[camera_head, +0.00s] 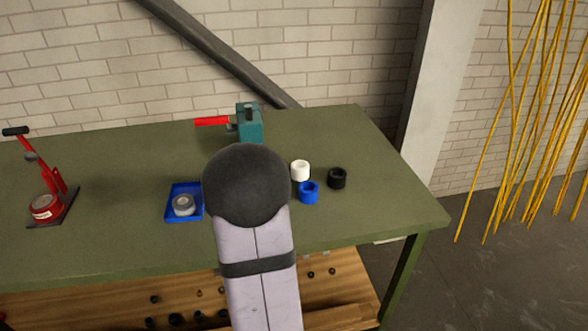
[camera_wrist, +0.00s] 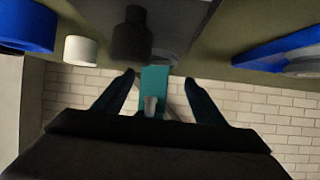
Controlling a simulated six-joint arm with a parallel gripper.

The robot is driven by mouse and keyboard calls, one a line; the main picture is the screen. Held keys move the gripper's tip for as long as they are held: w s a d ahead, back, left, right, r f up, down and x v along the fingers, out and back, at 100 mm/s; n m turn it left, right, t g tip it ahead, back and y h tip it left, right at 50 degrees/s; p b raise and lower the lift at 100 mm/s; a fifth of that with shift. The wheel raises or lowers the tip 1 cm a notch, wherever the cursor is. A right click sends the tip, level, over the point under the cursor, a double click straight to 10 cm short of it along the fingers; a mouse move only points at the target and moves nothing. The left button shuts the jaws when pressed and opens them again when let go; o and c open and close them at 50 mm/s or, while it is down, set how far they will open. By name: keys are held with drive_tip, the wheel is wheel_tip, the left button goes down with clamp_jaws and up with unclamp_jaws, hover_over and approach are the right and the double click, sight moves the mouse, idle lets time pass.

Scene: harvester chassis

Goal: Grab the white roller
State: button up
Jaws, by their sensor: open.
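The white roller (camera_head: 300,171) stands upright on the green workbench, just right of my arm in the head view. A blue roller (camera_head: 309,192) stands close in front of it and a black roller (camera_head: 337,178) to its right. In the wrist view, the white roller (camera_wrist: 80,50) is left of my gripper (camera_wrist: 160,77), with the blue roller (camera_wrist: 27,26) at the upper left corner. My gripper is open, its two dark fingers apart, and nothing is held between them. In the head view my arm hides the gripper.
A teal vise (camera_head: 249,123) with a red handle stands at the bench's back edge; in the wrist view it shows beyond my fingers. A blue tray (camera_head: 184,214) with a grey roll lies left of my arm. A red jack-like tool (camera_head: 45,190) stands far left. The bench's right end is clear.

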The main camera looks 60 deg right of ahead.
sight(301, 163)
drive_tip(key=s+d+m+h, duration=0.1)
drive_tip(key=s+d, duration=0.1)
drive_tip(key=s, duration=0.1)
drive_tip(key=s+d+m+g, duration=0.1)
drive_tip(key=s+d, duration=0.2)
drive_tip(key=s, duration=0.1)
drive_tip(key=s+d+g+h, duration=0.1)
drive_tip(key=s+d, duration=0.1)
drive_tip(key=s, duration=0.2)
drive_tip(key=shift+d+r+m+h, duration=0.2)
drive_tip(key=shift+m+h, duration=0.1)
drive_tip(key=shift+m, duration=0.1)
drive_tip(key=shift+w+d+f+g+p, duration=0.15)
drive_tip(key=shift+w+d+f+p, duration=0.15)
drive_tip(key=shift+d, duration=0.15)
drive_tip(key=shift+w+d+f+g+p, duration=0.15)
drive_tip(key=shift+w+d+p, duration=0.1)
drive_tip(key=shift+d, duration=0.2)
drive_tip(key=shift+w+d+f+p, duration=0.1)
drive_tip(key=shift+w+d+p, duration=0.15)
drive_tip(key=shift+d, duration=0.3)
drive_tip(key=shift+p+x, duration=0.7)
drive_tip(key=shift+x, duration=1.3)
drive_tip(key=shift+s, duration=0.15)
drive_tip(key=c, duration=1.2)
